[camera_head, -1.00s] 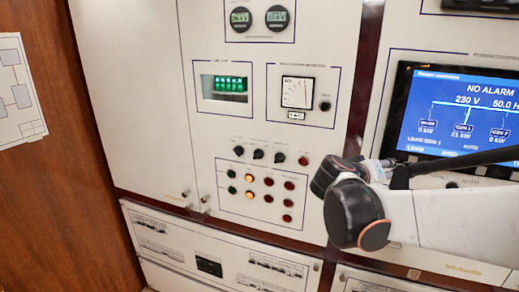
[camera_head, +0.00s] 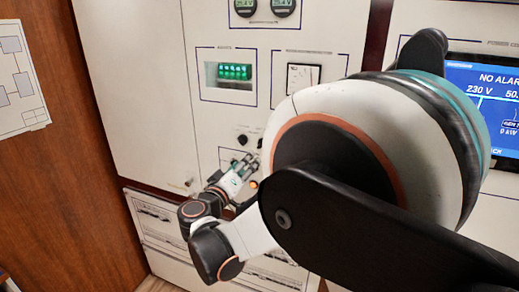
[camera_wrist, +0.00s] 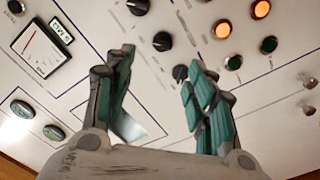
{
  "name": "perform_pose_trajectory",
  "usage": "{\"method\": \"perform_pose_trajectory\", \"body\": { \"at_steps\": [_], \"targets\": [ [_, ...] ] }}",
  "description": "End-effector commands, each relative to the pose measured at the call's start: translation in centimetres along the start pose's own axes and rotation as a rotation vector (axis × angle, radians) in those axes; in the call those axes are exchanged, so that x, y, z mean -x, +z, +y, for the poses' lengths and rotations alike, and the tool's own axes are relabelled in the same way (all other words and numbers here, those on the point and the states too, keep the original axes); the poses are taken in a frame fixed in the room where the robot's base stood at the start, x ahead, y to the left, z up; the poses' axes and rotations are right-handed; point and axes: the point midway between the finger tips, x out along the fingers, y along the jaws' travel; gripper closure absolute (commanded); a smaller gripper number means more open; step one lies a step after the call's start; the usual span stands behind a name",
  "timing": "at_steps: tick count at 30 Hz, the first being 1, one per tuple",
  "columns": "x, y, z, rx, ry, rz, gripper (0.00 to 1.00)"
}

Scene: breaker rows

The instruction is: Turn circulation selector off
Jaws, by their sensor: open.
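A row of black selector knobs is on the white panel. In the wrist view three show, one nearest my gripper (camera_wrist: 180,72), one in the middle (camera_wrist: 162,41) and one at the top (camera_wrist: 138,6). Their labels are too small to read, so I cannot tell which is the circulation selector. My gripper (camera_wrist: 160,68) is open and empty, its fingers pointing at the panel. The nearest knob appears between the fingertips, close to the right one; contact cannot be told. In the head view my gripper (camera_head: 246,164) is just below the leftmost knob (camera_head: 242,139); my arm hides the row's right part.
Orange lamps (camera_wrist: 222,28) and green lamps (camera_wrist: 233,62) sit beside the knobs. An analog meter (camera_wrist: 40,48) and a green-lit display (camera_head: 235,72) are on the same panel. A blue screen (camera_head: 490,100) is at the right. Wooden wall (camera_head: 70,190) stands at the left.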

Motion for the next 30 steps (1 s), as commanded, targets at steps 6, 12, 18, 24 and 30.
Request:
{"method": "perform_pose_trajectory", "body": {
  "at_steps": [6, 12, 18, 24, 30],
  "targets": [
    [-1.2, -0.2, -0.5, -0.001, -0.004, 0.007, 0.50],
    [-5.0, -0.2, -0.5, 0.000, -0.003, 0.005, 0.50],
    [-8.9, -0.2, -0.5, 0.000, -0.003, 0.005, 0.50],
    [-11.9, -0.2, -0.6, 0.000, -0.004, 0.006, 0.50],
    [-13.3, -0.3, -0.6, 0.000, -0.005, 0.007, 0.50]
  ]
}}
